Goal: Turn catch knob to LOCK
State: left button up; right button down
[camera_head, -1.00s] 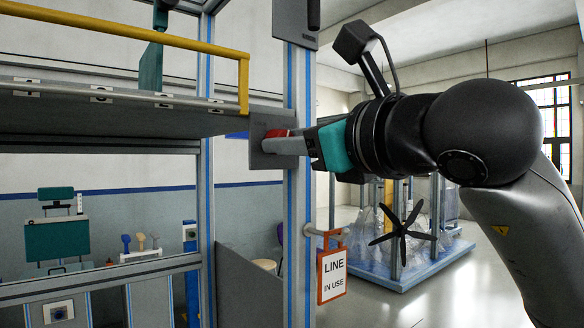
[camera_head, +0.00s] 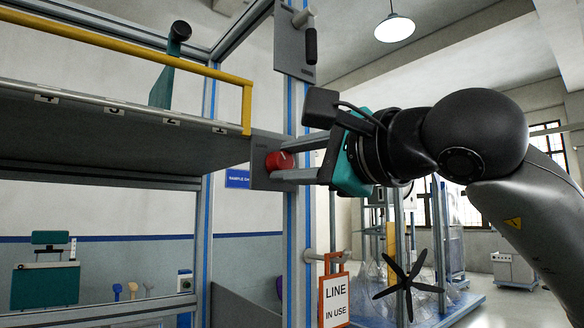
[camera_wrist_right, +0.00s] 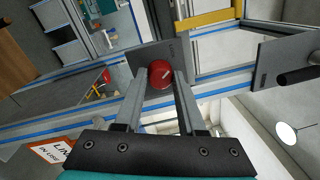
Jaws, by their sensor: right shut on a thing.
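The catch knob (camera_head: 280,160) is a round red knob on a grey plate (camera_head: 262,181) fixed to the blue-striped post. My right gripper (camera_head: 284,162) reaches in from the right, its two long grey fingers on either side of the knob. In the right wrist view the red knob (camera_wrist_right: 160,74) sits between the fingertips, with a pale pointer mark running slantwise across its face. The fingers are closed on it. My left gripper is not in view.
A grey shelf with a yellow rail (camera_head: 130,56) extends left of the post. A second grey plate with a black handle (camera_head: 310,46) is above the knob. A "LINE IN USE" sign (camera_head: 335,300) hangs below my right arm. A black star-shaped handwheel (camera_head: 408,284) stands at lower right.

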jog(key=shift+n, duration=1)
jog(key=c, duration=0.5)
grip_release()
jog(key=b+v, duration=0.2)
jog(key=v, duration=1.3)
jog(key=shift+d, duration=0.2)
